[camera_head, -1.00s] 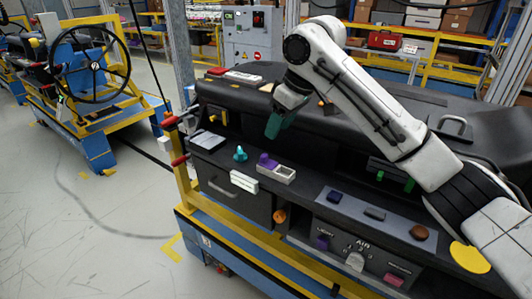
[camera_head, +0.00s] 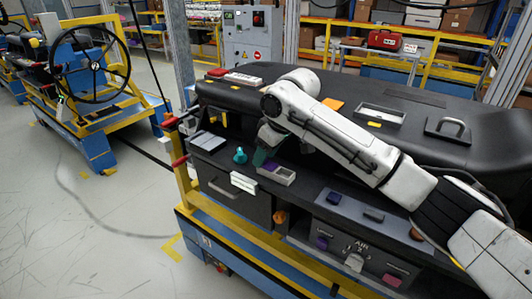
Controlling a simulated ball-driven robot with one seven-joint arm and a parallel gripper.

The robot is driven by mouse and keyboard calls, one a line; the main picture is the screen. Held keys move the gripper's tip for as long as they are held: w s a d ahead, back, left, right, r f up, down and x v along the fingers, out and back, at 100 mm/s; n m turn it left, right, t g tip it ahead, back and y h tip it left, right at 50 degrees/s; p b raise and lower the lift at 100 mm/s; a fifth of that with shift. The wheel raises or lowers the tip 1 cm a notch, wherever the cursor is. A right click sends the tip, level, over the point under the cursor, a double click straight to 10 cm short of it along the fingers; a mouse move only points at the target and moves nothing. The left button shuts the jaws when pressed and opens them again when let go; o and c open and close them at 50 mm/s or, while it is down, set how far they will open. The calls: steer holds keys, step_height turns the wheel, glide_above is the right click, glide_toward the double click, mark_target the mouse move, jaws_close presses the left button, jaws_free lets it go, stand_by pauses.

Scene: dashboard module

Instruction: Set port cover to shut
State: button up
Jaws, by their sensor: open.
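A small pale housing (camera_head: 284,178) sits on the dashboard's front ledge. It has a recess on its right side, and a purple piece (camera_head: 270,166) on its left that looks like the port cover; I cannot be sure of this. The recess looks uncovered. My gripper (camera_head: 262,158), with green fingers, is low over the ledge, just behind and left of the purple piece. It is open. Its fingers partly hide the purple piece, and I cannot tell whether they touch it.
A teal knob (camera_head: 240,156) stands close to the left. The dashboard hood (camera_head: 230,91) overhangs the ledge behind my gripper. Open floor lies left.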

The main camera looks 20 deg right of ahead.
mark_target(276, 170)
steer(key=shift+c, duration=0.5)
jaws_close()
steer(key=shift+s+d+p, duration=0.6)
steer(key=shift+s+d, duration=0.15)
steer(key=shift+s, duration=0.25)
steer(key=shift+s+d+p, duration=0.6)
steer(key=shift+s+d, duration=0.1)
steer(key=shift+s, duration=0.3)
steer(key=shift+o, duration=0.5)
jaws_free()
